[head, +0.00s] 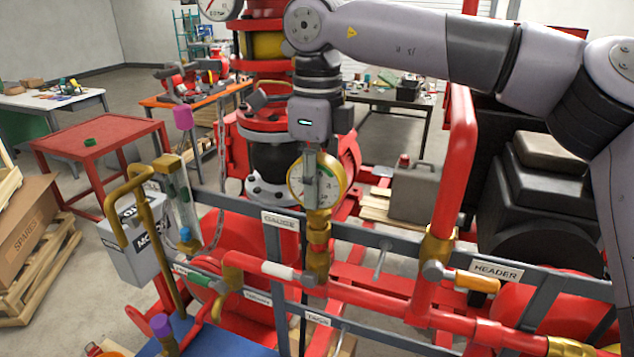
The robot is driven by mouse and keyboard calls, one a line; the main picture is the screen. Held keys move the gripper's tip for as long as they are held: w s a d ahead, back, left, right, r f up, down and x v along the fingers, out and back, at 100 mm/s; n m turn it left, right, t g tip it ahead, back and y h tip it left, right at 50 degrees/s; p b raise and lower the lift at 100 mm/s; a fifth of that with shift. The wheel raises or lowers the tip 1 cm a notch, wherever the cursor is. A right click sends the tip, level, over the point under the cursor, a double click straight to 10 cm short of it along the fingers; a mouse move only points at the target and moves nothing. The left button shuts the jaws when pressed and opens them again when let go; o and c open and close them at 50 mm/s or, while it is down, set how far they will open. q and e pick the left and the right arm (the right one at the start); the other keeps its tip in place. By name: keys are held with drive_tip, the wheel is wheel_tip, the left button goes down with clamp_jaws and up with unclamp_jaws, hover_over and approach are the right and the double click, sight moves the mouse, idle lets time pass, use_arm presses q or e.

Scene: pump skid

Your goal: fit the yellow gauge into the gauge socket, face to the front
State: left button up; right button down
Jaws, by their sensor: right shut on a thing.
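The yellow gauge (332,186) has a yellow rim and a pale round face, which is turned toward me. My right gripper (310,178) comes down from above and is shut on the gauge, with a grey finger across its face. The gauge is upright, with its brass stem below. Stem and socket line up in this view. I cannot tell whether the stem is seated in the socket or just above it. My left gripper is not in view.
A grey rail (375,238) crosses behind the socket. A white-sleeved handle (279,270) lies just left of the socket. A thick red pipe (456,160) rises to the right. A bent brass pipe (140,215) and a clear sight tube (181,207) stand at left.

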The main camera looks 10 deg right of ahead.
drive_tip(key=shift+f+b, duration=0.6)
drive_tip(key=shift+f, duration=0.3)
drive_tip(key=c, duration=1.2)
unclamp_jaws()
